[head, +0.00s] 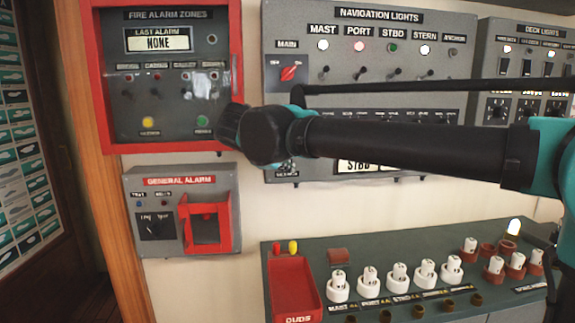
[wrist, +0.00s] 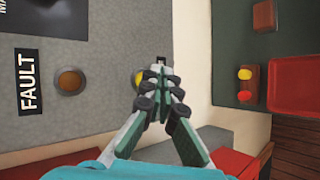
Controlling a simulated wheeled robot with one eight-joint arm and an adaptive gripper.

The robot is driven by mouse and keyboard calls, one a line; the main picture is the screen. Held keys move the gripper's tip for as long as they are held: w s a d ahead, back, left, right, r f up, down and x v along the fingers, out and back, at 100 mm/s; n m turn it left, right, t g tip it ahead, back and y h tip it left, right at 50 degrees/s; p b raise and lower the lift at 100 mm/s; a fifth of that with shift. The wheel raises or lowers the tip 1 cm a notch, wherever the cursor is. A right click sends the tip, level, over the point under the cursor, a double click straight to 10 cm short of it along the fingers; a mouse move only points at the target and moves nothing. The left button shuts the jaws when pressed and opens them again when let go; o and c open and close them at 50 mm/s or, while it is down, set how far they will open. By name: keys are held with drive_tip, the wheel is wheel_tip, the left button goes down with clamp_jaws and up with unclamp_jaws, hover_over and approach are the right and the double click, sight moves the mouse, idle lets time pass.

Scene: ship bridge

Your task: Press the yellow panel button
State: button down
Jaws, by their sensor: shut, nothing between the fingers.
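In the wrist view my gripper (wrist: 160,72) is shut and empty, its tips in front of a grey panel (wrist: 110,40). A yellow button (wrist: 138,78) on that panel shows just left of the fingertips, partly hidden behind them. I cannot tell whether they touch. In the head view another yellow button (head: 148,121) sits at the lower left of the red-framed fire alarm panel (head: 168,85), beside a green button (head: 203,120). My arm crosses that view, and its end hides the gripper's fingers and the lower left of the navigation lights panel (head: 325,95).
An amber-brown button (wrist: 69,80) lies by the FAULT label (wrist: 30,84). The general alarm box (head: 180,210), with a red guard, projects below the fire alarm panel. A console (head: 400,245) with a red tray (head: 292,285) and several white fuses stands below. Bare wall separates the panels.

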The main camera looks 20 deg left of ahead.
drive_tip(key=s, duration=0.1)
drive_tip(key=s+d, duration=0.1)
drive_tip(key=s, duration=0.1)
drive_tip(key=s+d, duration=0.1)
drive_tip(key=shift+s+d, duration=0.15)
drive_tip(key=shift+d, duration=0.1)
idle(0.8)
